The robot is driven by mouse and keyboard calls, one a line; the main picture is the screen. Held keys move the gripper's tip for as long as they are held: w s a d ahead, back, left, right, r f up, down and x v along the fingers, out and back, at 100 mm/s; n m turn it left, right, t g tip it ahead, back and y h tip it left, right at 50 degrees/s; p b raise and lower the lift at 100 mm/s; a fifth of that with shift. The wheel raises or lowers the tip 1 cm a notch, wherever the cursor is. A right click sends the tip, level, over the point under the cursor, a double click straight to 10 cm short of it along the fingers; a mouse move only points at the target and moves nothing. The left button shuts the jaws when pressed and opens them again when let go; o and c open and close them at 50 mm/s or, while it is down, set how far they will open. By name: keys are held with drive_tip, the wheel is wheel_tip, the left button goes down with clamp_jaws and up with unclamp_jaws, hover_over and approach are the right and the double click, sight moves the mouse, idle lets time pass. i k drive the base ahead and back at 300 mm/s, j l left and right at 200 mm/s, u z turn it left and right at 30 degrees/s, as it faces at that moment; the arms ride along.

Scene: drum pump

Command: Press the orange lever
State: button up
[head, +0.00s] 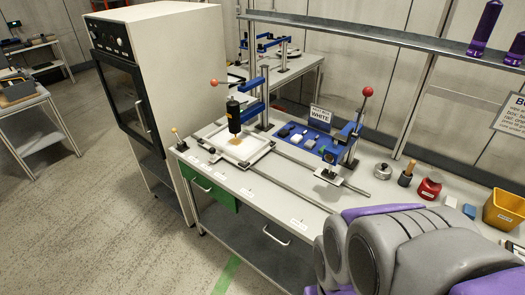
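The orange lever (215,83) shows in the head view as a small orange ball on a thin rod. It sticks out to the left from a blue press stand (264,95) on the workbench. A black cylinder (233,117) hangs from the press, over a white tray (237,146) with a small brown patch in it. My grey and purple arm fills the lower right of the head view, well apart from the lever. No gripper fingers can be made out. The lower part of the press post is partly behind the tray area.
A second blue press (350,140) with a red ball lever (367,91) stands to the right. A tall oven-like cabinet (150,70) stands left of the bench. A yellow bin (505,209) and small items sit at the right. The floor (100,220) before the bench is clear.

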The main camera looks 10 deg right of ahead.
sight(214, 83)
drive_tip(key=i+j+z, duration=0.15)
drive_tip(key=i+j, duration=0.65)
drive_tip(key=i+j+z, duration=0.15)
drive_tip(key=i+j, duration=0.65)
drive_tip(key=j, duration=0.1)
